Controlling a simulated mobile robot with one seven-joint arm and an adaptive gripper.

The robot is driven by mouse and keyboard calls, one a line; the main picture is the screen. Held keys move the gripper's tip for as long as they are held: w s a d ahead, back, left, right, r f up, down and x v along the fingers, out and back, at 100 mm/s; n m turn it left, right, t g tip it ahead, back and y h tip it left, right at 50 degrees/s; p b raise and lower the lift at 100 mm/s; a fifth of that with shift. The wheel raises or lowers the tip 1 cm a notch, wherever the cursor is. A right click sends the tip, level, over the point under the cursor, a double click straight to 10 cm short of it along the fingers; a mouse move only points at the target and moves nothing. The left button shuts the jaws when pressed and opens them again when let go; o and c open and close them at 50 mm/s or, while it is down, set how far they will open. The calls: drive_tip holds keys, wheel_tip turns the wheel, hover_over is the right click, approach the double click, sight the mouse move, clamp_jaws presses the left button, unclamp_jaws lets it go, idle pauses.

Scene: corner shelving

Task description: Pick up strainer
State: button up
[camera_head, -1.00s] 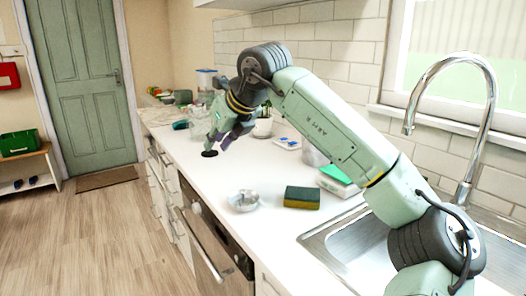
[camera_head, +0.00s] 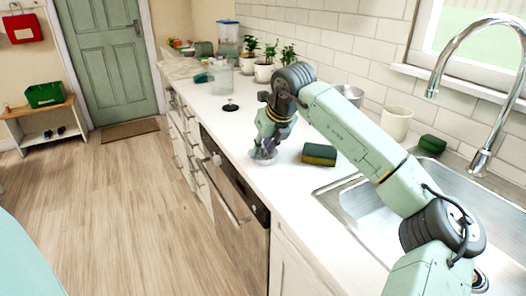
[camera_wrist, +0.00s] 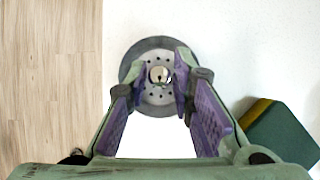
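The strainer is a round metal sink strainer with a grey rim (camera_wrist: 150,43), small holes and a central knob, lying on the white counter. In the head view the strainer (camera_head: 258,161) is mostly hidden by my gripper (camera_head: 266,148), which points down right over it. In the wrist view my gripper (camera_wrist: 161,84) is open, its two purple-padded fingers spread on either side of the knob. The knob sits in the gap, with space on both sides. Whether the fingertips touch the strainer's disc cannot be told.
A green and yellow sponge (camera_head: 319,155) lies right of my gripper; it also shows in the wrist view (camera_wrist: 282,135). A black stopper (camera_head: 231,106) lies farther back. A white mug (camera_head: 396,123), a metal bowl (camera_head: 350,94) and the sink (camera_head: 345,196) are to the right. The counter's front edge is close.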

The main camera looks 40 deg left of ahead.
drive_tip(key=shift+w+a+f, duration=0.1)
drive_tip(key=shift+a+f, duration=0.2)
drive_tip(key=shift+f, duration=0.2)
drive_tip(key=shift+c, duration=0.4)
clamp_jaws()
drive_tip(key=shift+r, duration=0.1)
